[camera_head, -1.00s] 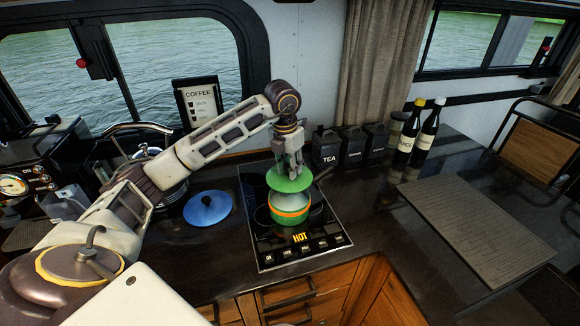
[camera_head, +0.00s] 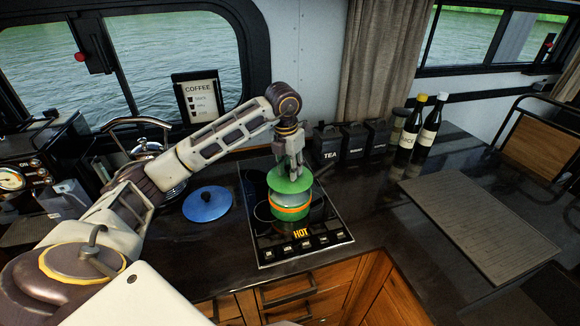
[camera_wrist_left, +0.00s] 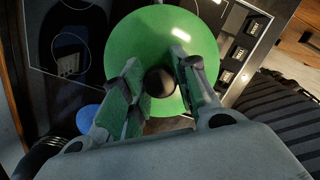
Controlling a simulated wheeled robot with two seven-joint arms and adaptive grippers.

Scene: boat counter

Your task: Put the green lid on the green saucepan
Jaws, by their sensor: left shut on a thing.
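The green lid (camera_head: 288,183) is in my left gripper (camera_head: 293,170), which is shut on its dark knob (camera_wrist_left: 160,81). The lid also shows in the left wrist view (camera_wrist_left: 150,40), seen from above. The green saucepan (camera_head: 290,213), with an orange band, stands on the cooktop. In the head view the lid is over the saucepan's top, close to its rim and roughly level. I cannot tell whether it touches the rim. In the left wrist view the lid hides the saucepan. My right gripper is not in view.
A blue lid (camera_head: 207,204) lies on the counter left of the cooktop (camera_head: 262,243). Black canisters (camera_head: 327,146) stand behind on the right, beside two bottles (camera_head: 418,131). A ribbed grey mat (camera_head: 477,227) lies at the right. A kettle stands behind my arm.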

